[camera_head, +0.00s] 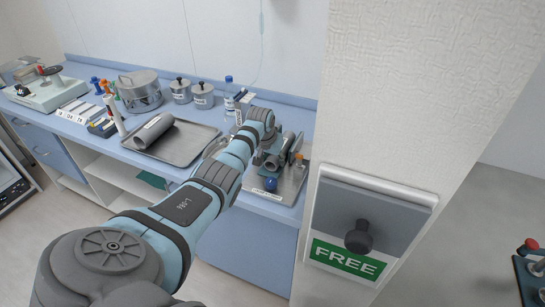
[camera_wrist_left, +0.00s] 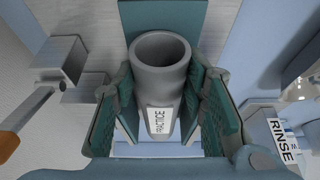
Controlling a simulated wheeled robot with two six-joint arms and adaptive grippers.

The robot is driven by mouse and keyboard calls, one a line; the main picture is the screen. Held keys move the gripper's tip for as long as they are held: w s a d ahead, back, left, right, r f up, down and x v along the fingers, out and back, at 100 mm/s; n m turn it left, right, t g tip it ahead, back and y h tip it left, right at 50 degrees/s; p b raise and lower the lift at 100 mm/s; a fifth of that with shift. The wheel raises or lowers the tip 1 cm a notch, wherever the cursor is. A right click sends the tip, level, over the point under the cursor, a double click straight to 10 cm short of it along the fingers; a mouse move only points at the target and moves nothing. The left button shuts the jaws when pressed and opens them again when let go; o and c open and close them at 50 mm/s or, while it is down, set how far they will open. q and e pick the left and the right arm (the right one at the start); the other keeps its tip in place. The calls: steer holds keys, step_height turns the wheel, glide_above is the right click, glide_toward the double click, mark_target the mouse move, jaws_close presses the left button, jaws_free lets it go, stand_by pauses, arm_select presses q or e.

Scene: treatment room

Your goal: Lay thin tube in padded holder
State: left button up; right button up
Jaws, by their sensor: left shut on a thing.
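A wider grey tube (camera_head: 153,131) lies on the left tray. My right gripper is not in view.
The right tray (camera_head: 289,188) holds a blue ball (camera_head: 270,184) near its front edge. The left tray (camera_head: 187,155) has bare room. Steel pots (camera_head: 140,92) and a bottle (camera_head: 228,92) stand along the back. A wall with a FREE sign (camera_head: 345,260) bounds the counter's right.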

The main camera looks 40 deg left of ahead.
arm_select(q)
steer(key=shift+a, duration=0.1)
steer(key=o, duration=1.2)
steer(key=shift+s+r, duration=0.1)
steer(key=shift+o, duration=0.9)
steer(key=v, duration=1.2)
